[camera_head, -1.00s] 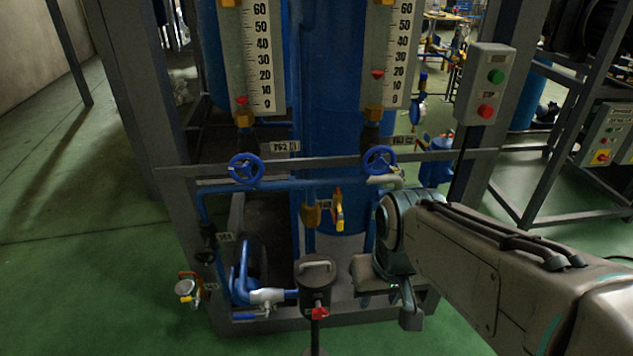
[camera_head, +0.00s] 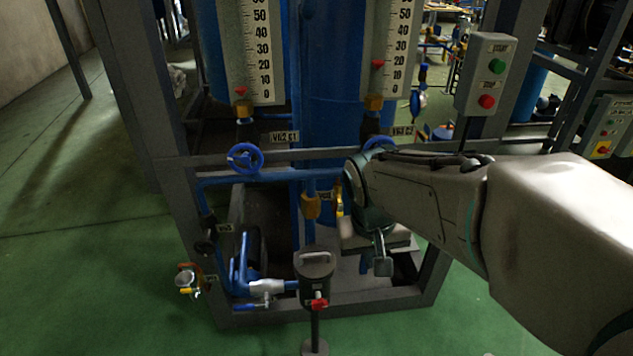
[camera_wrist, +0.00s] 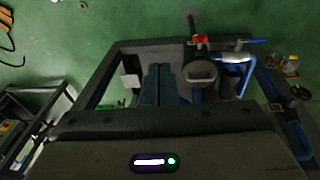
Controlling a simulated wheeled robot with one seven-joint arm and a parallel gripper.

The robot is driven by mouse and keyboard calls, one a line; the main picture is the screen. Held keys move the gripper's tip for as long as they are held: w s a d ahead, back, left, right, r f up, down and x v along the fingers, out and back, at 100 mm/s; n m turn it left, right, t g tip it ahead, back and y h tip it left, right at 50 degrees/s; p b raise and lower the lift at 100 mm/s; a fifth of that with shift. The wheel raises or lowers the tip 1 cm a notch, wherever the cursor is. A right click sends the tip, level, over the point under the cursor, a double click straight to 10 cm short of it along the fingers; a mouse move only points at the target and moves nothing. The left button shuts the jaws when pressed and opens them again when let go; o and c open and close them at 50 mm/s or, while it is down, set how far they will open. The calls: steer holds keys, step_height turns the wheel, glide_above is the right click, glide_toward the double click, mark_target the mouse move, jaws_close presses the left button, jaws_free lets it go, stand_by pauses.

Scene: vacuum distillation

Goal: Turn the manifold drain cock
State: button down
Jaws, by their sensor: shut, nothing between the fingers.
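A yellow-handled cock (camera_head: 339,201) sits on a brass fitting (camera_head: 311,205) below the blue manifold pipe (camera_head: 275,178). Another small cock with red and yellow parts (camera_head: 188,280) is at the lower left; I cannot tell which is the manifold drain cock. The lower-left one also shows at the right of the wrist view (camera_wrist: 290,63). In the wrist view my gripper (camera_wrist: 159,68) is shut and empty, its fingers together over the frame, beside the black lidded pot.
The black lidded pot (camera_head: 315,264) with a red handle (camera_head: 319,303) stands in front of the frame (camera_head: 370,303). Two blue handwheels (camera_head: 245,158) (camera_head: 379,143) flank the column. A button box (camera_head: 486,73) is at right. Green floor at left is clear.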

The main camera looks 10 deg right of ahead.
mark_target(340, 213)
steer(key=w+a+f+t+h, duration=0.1)
steer(key=w+a+f, duration=0.1)
steer(key=w+a, duration=0.2)
steer(key=w+a+f+t+h+b, duration=0.1)
steer(key=w+a, duration=0.3)
steer(key=w, duration=0.7)
steer(key=w+a+f+m+t+h, duration=0.1)
steer(key=w+a+f+h, duration=0.1)
steer(key=w, duration=0.6)
steer(key=shift+a+f+b, duration=0.35)
steer(key=shift+a+f, duration=0.25)
steer(key=shift+a, duration=0.65)
steer(key=w+d+f, duration=0.3)
steer(key=d+f, duration=0.5)
steer(key=shift+w+d, duration=0.3)
steer(key=shift+d, duration=0.1)
steer(key=shift+f+h+b, duration=0.15)
steer(key=shift+h+b, duration=0.15)
steer(key=shift+b, duration=0.05)
steer(key=shift+b, duration=0.4)
